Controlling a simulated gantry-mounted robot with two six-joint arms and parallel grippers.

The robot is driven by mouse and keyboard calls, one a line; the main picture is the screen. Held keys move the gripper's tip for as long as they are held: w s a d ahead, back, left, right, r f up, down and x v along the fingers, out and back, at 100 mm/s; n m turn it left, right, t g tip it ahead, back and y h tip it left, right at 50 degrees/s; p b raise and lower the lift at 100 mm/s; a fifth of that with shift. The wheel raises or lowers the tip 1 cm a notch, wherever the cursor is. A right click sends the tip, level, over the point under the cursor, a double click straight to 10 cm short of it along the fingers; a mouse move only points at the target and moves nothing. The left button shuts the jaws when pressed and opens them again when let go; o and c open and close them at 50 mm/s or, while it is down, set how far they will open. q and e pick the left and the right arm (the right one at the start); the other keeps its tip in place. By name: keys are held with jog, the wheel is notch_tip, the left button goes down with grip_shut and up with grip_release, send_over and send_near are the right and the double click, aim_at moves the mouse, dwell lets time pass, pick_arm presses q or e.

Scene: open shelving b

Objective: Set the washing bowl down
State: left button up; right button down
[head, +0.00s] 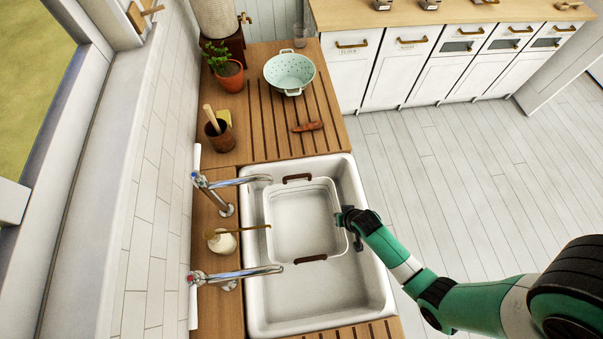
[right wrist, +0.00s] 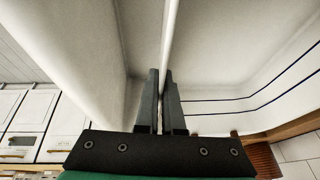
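The washing bowl (head: 303,218) is a white rectangular tub with dark blue lines and a brown handle at each end. It is inside the white sink (head: 268,318), toward its far end, and looks about level. I cannot tell whether its base touches the sink floor. My right gripper (head: 347,218) is at the bowl's right wall. In the right wrist view its two fingers (right wrist: 162,103) are close together with the bowl's thin rim (right wrist: 170,40) between them, shut on it. My left gripper is not in view.
Two chrome taps (head: 232,181) reach over the sink from the left, with a brush in a white holder (head: 222,241) between them. On the wooden drainer stand a green colander (head: 289,72), a potted plant (head: 229,75) and a brush pot (head: 219,135). The sink's near end is empty.

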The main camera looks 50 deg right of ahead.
jog(key=shift+r, duration=0.1)
jog(key=shift+f+b, duration=4)
jog(key=shift+f, duration=1)
jog(key=shift+f, duration=0.2)
jog(key=c, duration=1)
grip_release()
jog(key=shift+c, duration=0.2)
jog(key=shift+r, duration=0.15)
